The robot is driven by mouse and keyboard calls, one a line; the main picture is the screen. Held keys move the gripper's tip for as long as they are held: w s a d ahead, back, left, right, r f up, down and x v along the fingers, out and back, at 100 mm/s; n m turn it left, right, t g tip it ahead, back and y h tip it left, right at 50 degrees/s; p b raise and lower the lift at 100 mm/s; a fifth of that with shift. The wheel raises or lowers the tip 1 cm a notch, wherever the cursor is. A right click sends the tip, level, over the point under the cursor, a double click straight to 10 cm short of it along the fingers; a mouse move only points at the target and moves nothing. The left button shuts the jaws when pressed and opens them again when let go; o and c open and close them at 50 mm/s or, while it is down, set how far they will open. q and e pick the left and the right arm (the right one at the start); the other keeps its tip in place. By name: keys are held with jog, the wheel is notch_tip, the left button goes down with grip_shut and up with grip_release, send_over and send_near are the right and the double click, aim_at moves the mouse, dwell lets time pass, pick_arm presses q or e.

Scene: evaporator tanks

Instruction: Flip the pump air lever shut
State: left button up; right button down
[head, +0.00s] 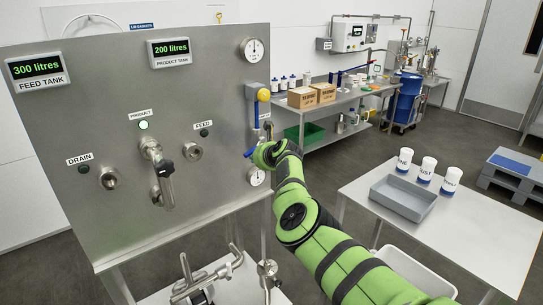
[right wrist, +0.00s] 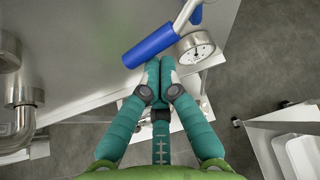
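The lever on the panel's right edge has a blue grip (right wrist: 160,41) on a silver rod (right wrist: 184,14). In the right wrist view the grip slants across, just beyond my fingertips. In the head view only a bit of blue (head: 249,154) shows beside my gripper. My right gripper (head: 264,152) is at the panel's right edge, below a yellow knob (head: 263,95). In the right wrist view its teal fingers (right wrist: 160,66) are together with nothing between them. The tips are close to the grip; I cannot tell whether they touch it. My left gripper is not in view.
A round gauge (right wrist: 196,47) sits close right of the grip. The steel panel (head: 95,115) carries valves and displays. A table (head: 465,230) with a grey tray (head: 398,207) and white bottles stands right of my arm. Open floor lies behind.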

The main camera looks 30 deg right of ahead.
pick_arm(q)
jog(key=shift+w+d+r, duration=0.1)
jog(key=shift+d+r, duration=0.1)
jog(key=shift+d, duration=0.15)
pick_arm(e)
jog(key=shift+a+r+m+y, duration=0.15)
jog(key=shift+r+m+y, duration=0.75)
pick_arm(q)
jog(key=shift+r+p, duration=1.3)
jog(key=shift+p, duration=0.05)
pick_arm(e)
jog(key=s+r, duration=0.1)
jog(key=s, duration=0.8)
jog(key=shift+s+d, duration=0.2)
jog(key=shift+d, duration=0.05)
